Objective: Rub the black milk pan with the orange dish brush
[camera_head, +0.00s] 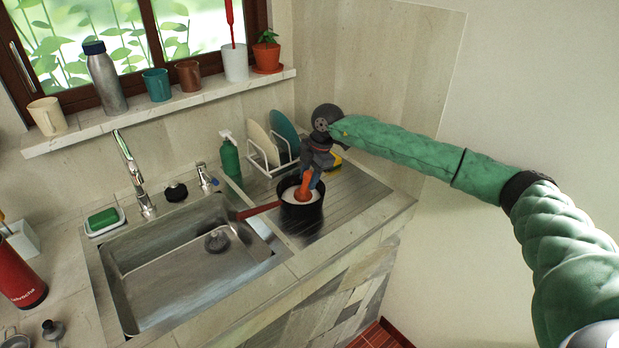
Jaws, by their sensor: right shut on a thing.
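The black milk pan (302,213) stands on the ribbed steel drainboard to the right of the sink. Its reddish handle (258,210) points left over the sink's edge. The inside of the pan looks whitish. My right gripper (312,172) is above the pan, pointing down, shut on the orange dish brush (304,186). The brush's lower end is inside the pan, over or against the whitish surface; I cannot tell whether it touches. My left gripper is not in view.
A plate rack (270,150) and green soap bottle (229,155) stand behind the pan. Cups and a metal bottle (105,80) line the window sill. A red canister (18,275) stands far left.

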